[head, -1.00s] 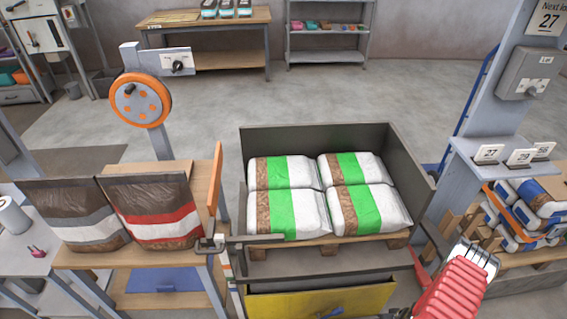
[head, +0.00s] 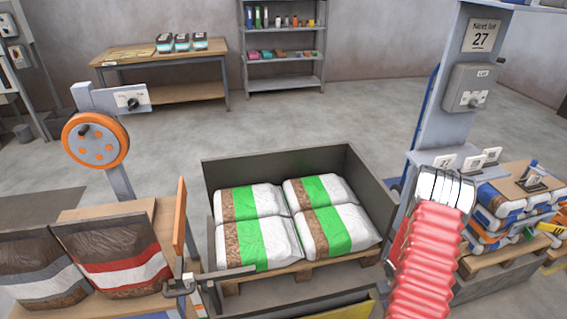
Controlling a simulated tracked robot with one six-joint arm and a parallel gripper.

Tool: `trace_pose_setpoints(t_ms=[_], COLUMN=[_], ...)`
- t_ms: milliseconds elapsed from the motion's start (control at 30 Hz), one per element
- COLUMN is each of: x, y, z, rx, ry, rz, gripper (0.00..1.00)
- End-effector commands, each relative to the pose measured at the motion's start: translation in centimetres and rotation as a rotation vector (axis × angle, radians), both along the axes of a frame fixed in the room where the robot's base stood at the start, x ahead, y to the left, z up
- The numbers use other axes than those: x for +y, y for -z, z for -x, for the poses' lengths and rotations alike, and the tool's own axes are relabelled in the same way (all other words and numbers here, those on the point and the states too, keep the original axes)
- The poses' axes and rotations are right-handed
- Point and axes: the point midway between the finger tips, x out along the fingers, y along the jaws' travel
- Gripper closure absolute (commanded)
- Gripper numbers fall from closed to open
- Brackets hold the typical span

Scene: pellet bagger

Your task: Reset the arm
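My arm, in a red ribbed sleeve, rises from the bottom right of the head view. At its top is a silvery banded end, where my gripper (head: 446,186) is. I cannot make out separate fingers or anything held there. This end shows in front of the base of the grey-blue post (head: 446,100) at the right. It appears to the right of the grey open-fronted bin (head: 275,165), and covers part of what stands behind it.
Several white, green and brown bags (head: 330,230) lie in the bin. Two brown bags (head: 115,258) stand on the left bench. Strapped bags (head: 500,205) are stacked at right. An orange handwheel (head: 96,141) stands at left. The floor (head: 300,125) behind the bin is clear.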

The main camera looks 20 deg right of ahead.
Motion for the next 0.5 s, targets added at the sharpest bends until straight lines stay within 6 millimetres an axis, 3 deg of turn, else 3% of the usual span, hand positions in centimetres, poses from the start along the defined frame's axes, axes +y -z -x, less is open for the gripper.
trace_pose_setpoints(t_ms=[100, 500], x=[0.5, 4.3], y=[-3.7, -14.5], z=[-0.6, -1.8], rx=[0.021, 0.066], ry=[0.007, 0.034], rz=[0.019, 0.042], gripper=[0.58, 0.58])
